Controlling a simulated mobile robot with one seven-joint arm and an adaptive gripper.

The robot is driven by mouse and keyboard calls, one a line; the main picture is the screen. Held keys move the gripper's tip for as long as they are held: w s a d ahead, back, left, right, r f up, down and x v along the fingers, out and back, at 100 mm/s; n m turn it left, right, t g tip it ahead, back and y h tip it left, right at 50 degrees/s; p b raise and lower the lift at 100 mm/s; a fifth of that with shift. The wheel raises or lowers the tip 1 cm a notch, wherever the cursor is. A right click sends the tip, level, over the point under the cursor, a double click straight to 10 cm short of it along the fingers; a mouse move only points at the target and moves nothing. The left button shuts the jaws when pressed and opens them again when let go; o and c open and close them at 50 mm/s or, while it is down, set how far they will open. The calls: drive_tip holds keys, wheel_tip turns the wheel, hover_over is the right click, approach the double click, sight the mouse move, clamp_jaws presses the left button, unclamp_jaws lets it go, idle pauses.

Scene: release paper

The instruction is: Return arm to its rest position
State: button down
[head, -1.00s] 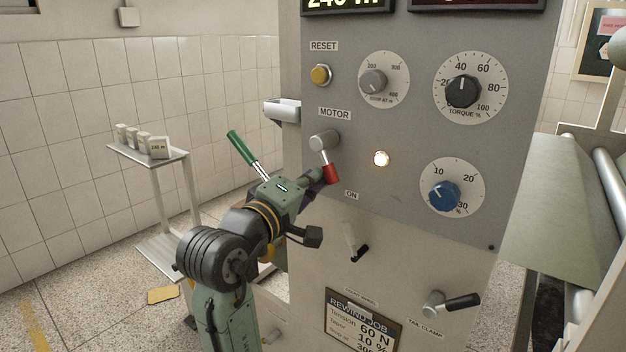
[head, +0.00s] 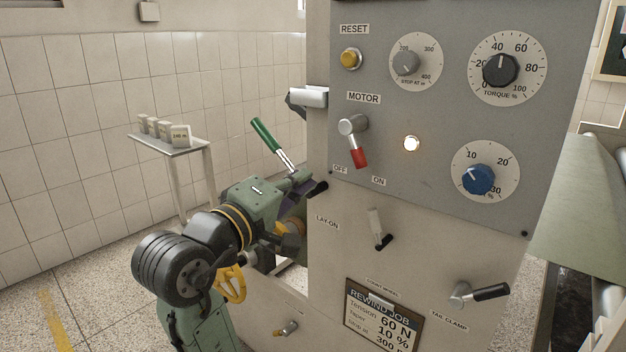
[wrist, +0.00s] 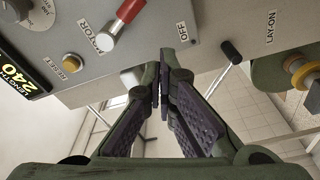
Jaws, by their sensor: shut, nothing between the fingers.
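My gripper (head: 309,186) is at the left edge of the grey control panel (head: 440,95), below and left of the red-tipped motor lever (head: 358,157). In the wrist view the two fingers (wrist: 163,85) meet at their tips, with nothing between them. The motor lever points down, its red end near the ON label, and also shows in the wrist view (wrist: 129,12). My gripper is apart from the lever. My arm reaches up from the bottom left of the head view.
A green-handled lever (head: 265,135) stands just behind my gripper. The black-tipped lay-on lever (head: 378,238) and tail clamp handle (head: 490,292) stick out lower on the machine. A small shelf (head: 168,146) with several boxes stands by the tiled wall.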

drive_tip(key=shift+s+a, duration=0.2)
drive_tip(key=shift+s, duration=0.2)
